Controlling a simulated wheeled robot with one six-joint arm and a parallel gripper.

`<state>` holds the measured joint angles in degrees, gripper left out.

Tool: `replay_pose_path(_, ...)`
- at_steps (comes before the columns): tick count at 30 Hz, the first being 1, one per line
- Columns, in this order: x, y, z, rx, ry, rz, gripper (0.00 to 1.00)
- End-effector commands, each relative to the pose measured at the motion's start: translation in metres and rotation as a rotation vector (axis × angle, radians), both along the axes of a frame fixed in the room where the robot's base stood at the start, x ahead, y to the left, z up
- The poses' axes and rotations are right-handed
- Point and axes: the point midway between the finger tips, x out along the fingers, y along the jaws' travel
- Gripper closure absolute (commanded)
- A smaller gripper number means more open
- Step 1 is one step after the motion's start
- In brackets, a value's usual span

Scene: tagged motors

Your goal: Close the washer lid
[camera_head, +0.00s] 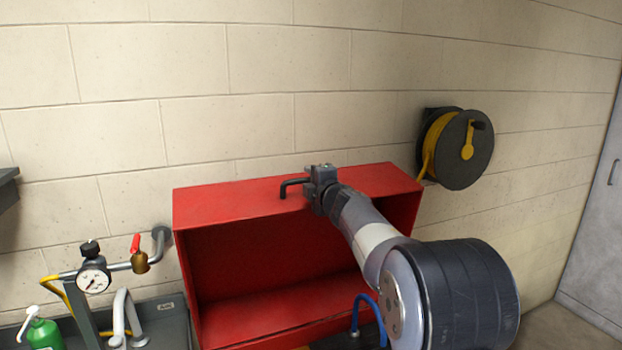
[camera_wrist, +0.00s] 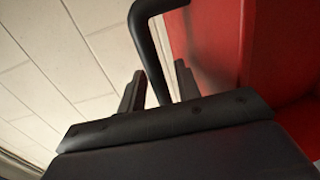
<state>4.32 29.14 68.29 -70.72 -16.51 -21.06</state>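The washer lid (camera_head: 235,205) is a red, hollow, box-like cover. It stands raised, with its dark inside facing the camera. A black bent handle (camera_head: 289,184) is on its upper edge, and it also shows in the wrist view (camera_wrist: 146,38). My gripper (camera_head: 309,183) is at the handle, at the top of the lid. In the wrist view, the handle bar runs down between the two dark fingers of my gripper (camera_wrist: 158,88). A gap shows beside the bar, so the fingers look open around it. My arm hides the right part of the lid.
A pressure gauge (camera_head: 93,279) on pipes with a red-handled valve (camera_head: 136,244) stands left of the lid. A green pump bottle (camera_head: 43,333) is at the lower left. A yellow hose reel (camera_head: 457,149) hangs on the block wall, right of the lid. A blue hose (camera_head: 357,312) rises in front.

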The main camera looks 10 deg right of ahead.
Motion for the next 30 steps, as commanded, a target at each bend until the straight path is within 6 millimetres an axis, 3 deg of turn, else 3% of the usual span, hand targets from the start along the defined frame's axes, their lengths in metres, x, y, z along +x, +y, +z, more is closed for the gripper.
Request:
replay_pose_path(8,0.0008,0.0002,-0.0003,0.0,0.0,0.0,0.69)
replay_pose_path(19,0.0006,0.0001,-0.0003,0.0,0.0,0.0,0.99)
replay_pose_path(30,0.0006,0.0001,-0.0005,0.0,0.001,0.0,1.0)
